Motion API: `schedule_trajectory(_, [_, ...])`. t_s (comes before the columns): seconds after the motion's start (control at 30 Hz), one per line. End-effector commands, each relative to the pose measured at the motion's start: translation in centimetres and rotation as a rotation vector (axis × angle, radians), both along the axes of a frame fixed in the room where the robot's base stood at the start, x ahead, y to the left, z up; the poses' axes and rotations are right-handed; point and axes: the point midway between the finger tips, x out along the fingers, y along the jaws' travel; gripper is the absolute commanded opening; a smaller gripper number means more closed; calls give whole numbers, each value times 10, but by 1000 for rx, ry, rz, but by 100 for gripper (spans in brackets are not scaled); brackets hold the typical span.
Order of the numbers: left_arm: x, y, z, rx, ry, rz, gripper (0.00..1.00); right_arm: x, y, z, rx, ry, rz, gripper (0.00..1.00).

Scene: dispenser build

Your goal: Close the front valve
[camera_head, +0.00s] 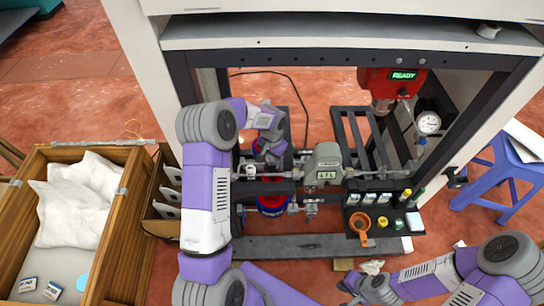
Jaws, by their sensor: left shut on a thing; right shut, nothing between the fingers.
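Another small metal fitting (302,208) hangs at the front, below the meter. I cannot tell for certain which one is the front valve. My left gripper (274,158) reaches down behind the left part of the pipe, shut on a small part that its own wrist largely hides. My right gripper (345,284) is low at the front, shut and empty, away from the pipe.
A red unit (392,82) reading READY and a round gauge (428,122) are at right. A black tray (385,227) holds small parts. A red and blue container (272,206) stands below the pipe. A wooden crate (118,235) is left, a blue stool (500,180) right.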

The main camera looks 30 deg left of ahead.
Motion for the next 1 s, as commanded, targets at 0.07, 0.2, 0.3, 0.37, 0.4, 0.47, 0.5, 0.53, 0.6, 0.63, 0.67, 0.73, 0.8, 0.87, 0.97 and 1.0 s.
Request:
schedule_trajectory(0.07, [-1, 0, 1, -1, 2, -55, 15, 0, 0, 4, 0, 0, 0, 0])
schedule_trajectory(0.2, [0, 0, 2, -1, 1, -209, 15, 0, 0, 12, 0, 0, 0, 0])
schedule_trajectory(0.3, [0, 0, 1, 0, 1, -277, 15, 0, 0, 14, 0, 0, 0, 0])
schedule_trajectory(0.37, [0, 0, 0, 0, 0, -291, 15, 0, 0, 13, 0, 0, 0, 0])
schedule_trajectory(0.4, [0, 0, 0, 0, 0, -294, 15, 0, 0, 13, 0, 0, 0, 0])
schedule_trajectory(0.47, [0, 0, 0, 0, 0, -293, 15, 0, 0, 13, 0, 0, 0, 0])
schedule_trajectory(0.5, [0, 0, 0, 0, 0, -292, 15, 0, 0, 13, 0, 0, 0, 0])
schedule_trajectory(0.53, [0, 0, 0, 0, 0, -292, 15, 0, 0, 13, 0, 0, 0, 0])
schedule_trajectory(0.6, [0, 0, 0, 0, 1, -297, 15, 0, 0, 13, 0, 0, 0, 0])
schedule_trajectory(0.63, [0, 0, 0, 0, 1, -309, 15, 0, 0, 14, 0, 0, 0, 0])
schedule_trajectory(0.67, [0, 0, 0, -1, 1, -328, 15, 0, 0, 15, 0, 0, 0, 0])
schedule_trajectory(0.73, [0, 0, 1, -2, 1, -401, 15, 0, 0, 20, 0, 0, 0, 0])
schedule_trajectory(0.8, [0, 0, 2, -1, 1, -481, 15, 0, 0, 23, 0, 0, 0, 0])
schedule_trajectory(0.87, [0, 0, 1, -1, 1, -536, 15, 0, 0, 26, 0, 0, 0, 0])
schedule_trajectory(0.97, [0, 0, 1, -1, 1, -587, 15, 0, 0, 27, 0, 0, 0, 0])
schedule_trajectory(1.0, [0, 0, 0, -1, 1, -592, 15, 0, 0, 26, 0, 0, 0, 0])
